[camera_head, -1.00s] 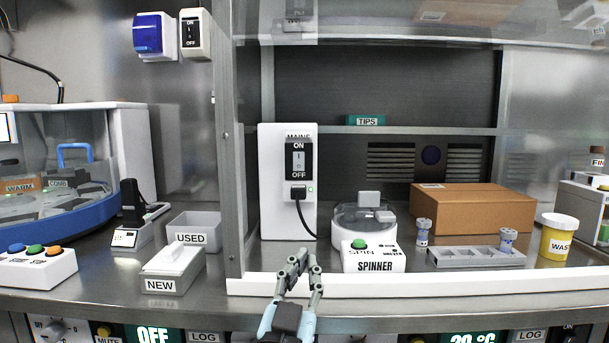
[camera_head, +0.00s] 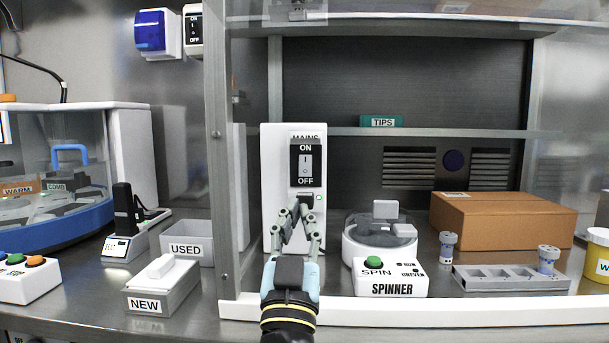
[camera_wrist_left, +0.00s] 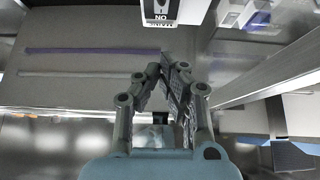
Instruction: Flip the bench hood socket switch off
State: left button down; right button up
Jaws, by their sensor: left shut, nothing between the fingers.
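The bench hood socket is a white panel (camera_head: 269,165) labelled MAINS, standing upright at the left inside the hood. Its rocker switch (camera_head: 306,166) sits on a black plate marked ON above and OFF below. A dark plug is in the socket under the switch, partly behind my fingers, and a small green light shows beside it. My left gripper (camera_head: 299,203) is shut and empty, in front of the panel's lower part and below the switch. In the left wrist view, the switch plate (camera_wrist_left: 160,10) shows upside down at the top edge, beyond the fingertips. My right gripper is not seen.
The hood's metal post (camera_head: 217,165) stands left of my gripper, and its white front sill (camera_head: 430,312) runs below. A spinner (camera_head: 390,285) is close on the right. A cardboard box (camera_head: 500,218), a rack (camera_head: 510,280) and a USED bin (camera_head: 188,245) stand farther off.

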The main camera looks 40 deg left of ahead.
pick_arm(q)
jog(key=p, duration=0.1)
send_near(306, 156)
notch_tip(306, 156, up, 4)
jog(key=w+a, duration=0.1)
jog(key=w+a+f+b, duration=0.1)
jog(key=w, duration=0.1)
jog(key=shift+f, duration=0.15)
jog(key=shift+w+a, duration=0.15)
jog(key=shift+w, duration=0.05)
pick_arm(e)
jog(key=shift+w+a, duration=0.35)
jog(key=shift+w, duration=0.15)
